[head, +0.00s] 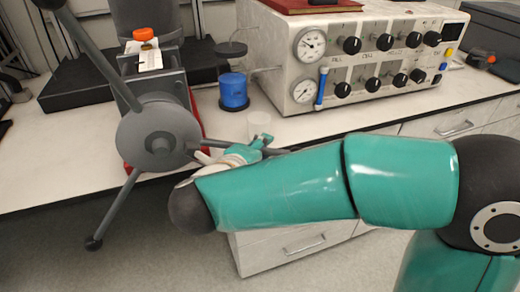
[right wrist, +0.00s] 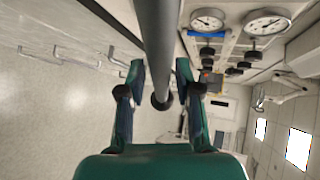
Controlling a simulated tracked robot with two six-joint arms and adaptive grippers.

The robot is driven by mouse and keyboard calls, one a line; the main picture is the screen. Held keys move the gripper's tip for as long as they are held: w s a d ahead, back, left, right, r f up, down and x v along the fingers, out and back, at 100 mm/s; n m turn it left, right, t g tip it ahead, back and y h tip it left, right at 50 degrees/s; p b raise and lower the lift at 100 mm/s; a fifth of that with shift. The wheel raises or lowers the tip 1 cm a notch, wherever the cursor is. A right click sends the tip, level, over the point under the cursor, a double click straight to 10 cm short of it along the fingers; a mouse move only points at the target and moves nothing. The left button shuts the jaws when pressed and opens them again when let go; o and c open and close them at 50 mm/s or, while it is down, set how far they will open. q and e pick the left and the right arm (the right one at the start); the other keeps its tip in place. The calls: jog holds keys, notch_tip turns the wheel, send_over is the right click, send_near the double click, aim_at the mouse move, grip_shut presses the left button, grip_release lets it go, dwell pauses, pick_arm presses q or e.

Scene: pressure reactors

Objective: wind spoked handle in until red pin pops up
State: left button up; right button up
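The grey spoked handle (head: 158,138) faces me at the left in the head view. One spoke points up-left, one down-left to a dark ball, and one right toward my right gripper (head: 262,143). In the right wrist view, a grey spoke (right wrist: 158,45) runs from the top edge to a dark ball end (right wrist: 161,102). The two fingers of my right gripper (right wrist: 160,68) stand apart on either side of this spoke, and I see no clear grip on it. I cannot make out the red pin. My left gripper is out of view.
A control box with gauges (head: 350,60) stands on the white bench (head: 405,113). Drawers (head: 290,245) lie below the bench.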

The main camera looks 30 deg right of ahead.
jog(key=shift+r, duration=0.1)
jog(key=shift+s+a+r, duration=0.1)
jog(key=shift+s+a, duration=0.05)
jog(key=shift+a, duration=0.05)
jog(key=v, duration=1.1)
jog(key=shift+s+a, duration=0.2)
